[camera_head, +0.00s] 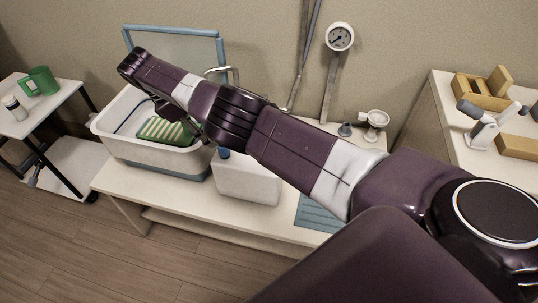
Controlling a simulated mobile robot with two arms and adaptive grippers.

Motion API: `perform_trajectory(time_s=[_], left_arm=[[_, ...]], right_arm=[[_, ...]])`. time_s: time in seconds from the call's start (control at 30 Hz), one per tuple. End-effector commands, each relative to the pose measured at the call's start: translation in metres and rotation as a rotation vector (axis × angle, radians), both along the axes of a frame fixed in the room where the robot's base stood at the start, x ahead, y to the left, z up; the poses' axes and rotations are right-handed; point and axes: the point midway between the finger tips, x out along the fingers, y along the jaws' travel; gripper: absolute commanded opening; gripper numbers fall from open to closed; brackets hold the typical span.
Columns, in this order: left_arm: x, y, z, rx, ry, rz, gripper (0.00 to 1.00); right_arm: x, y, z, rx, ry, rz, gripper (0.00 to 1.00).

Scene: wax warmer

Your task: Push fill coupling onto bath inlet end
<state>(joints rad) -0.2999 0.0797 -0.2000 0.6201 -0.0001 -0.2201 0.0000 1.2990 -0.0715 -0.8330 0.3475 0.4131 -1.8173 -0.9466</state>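The bath, a white tub (150,152) with its pale blue lid (176,42) raised, stands at the left end of the long bench. A green slatted piece (166,131) shows inside it. A curved metal pipe (234,76) rises at its back right and is partly hidden by my arm; I cannot tell whether this is the inlet end. My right arm reaches across from the lower right. Its gripper (172,110) is over the tub, mostly hidden behind the wrist, so its opening and any hold do not show. I cannot pick out the fill coupling. My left gripper is out of view.
A white jug (246,180) with a blue cap stands right of the tub. A round gauge (340,37) and hoses (301,50) are at the wall. A white fitting (375,120) sits at the bench's back right. Side tables flank the bench.

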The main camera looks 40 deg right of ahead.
Motion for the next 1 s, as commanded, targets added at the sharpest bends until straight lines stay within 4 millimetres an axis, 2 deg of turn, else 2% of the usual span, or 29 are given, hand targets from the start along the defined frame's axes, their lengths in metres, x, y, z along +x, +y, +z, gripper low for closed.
perform_trajectory(time_s=[0.67, 0.83, 1.0], left_arm=[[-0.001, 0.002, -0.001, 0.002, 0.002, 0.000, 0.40], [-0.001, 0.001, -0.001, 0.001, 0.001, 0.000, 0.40], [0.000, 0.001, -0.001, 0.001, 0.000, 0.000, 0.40]], right_arm=[[0.001, 0.004, 0.011, 0.001, -0.001, 0.000, 0.45], [0.002, 0.003, 0.034, 0.001, -0.004, 0.000, 0.45], [0.002, 0.004, 0.076, 0.001, -0.005, 0.000, 0.45]])
